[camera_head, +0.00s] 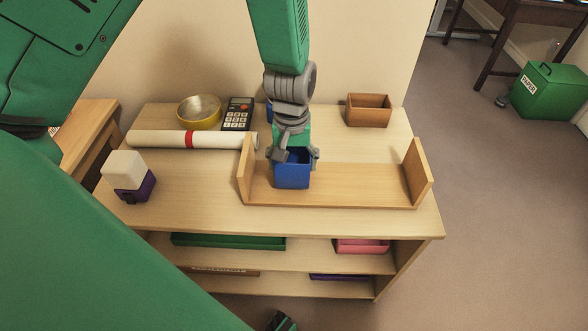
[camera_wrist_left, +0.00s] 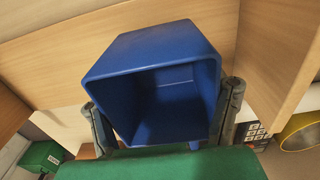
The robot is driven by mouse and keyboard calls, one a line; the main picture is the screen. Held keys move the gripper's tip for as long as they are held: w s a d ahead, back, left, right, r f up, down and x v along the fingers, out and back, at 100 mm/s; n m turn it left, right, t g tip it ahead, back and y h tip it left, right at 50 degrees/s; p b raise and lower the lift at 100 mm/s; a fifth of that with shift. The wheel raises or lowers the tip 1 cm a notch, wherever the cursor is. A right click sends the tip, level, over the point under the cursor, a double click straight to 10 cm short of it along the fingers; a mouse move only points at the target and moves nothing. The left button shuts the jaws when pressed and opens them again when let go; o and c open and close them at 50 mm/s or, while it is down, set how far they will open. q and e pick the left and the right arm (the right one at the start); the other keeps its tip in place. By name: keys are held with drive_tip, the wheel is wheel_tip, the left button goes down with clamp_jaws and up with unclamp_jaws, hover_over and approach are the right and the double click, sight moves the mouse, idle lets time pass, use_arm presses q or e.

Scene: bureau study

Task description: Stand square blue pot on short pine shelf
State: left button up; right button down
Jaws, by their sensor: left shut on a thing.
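The square blue pot (camera_head: 292,178) is in my left gripper (camera_head: 294,155), which is shut on it from above. In the left wrist view the open mouth of the pot (camera_wrist_left: 150,50) faces the camera, with a finger of the gripper (camera_wrist_left: 164,120) on each side. The short pine shelf (camera_head: 360,187) stands on the desk, a low board with an upright at each end. The pot is over its board, near the left upright; I cannot tell whether it touches the board. My right gripper is not in view.
Behind the shelf are a white roll with a red band (camera_head: 160,139), a yellow bowl (camera_head: 199,112), a calculator (camera_head: 238,113) and a brown box (camera_head: 369,110). A white and purple block (camera_head: 129,177) stands at left. The board's right part is bare.

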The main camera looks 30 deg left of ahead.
use_arm(q)
wheel_tip(320, 180, down, 2)
drive_tip(key=shift+f, duration=0.15)
drive_tip(key=o, duration=1.7)
drive_tip(key=shift+c, duration=0.2)
wheel_tip(320, 180, up, 12)
drive_tip(key=p, duration=0.3)
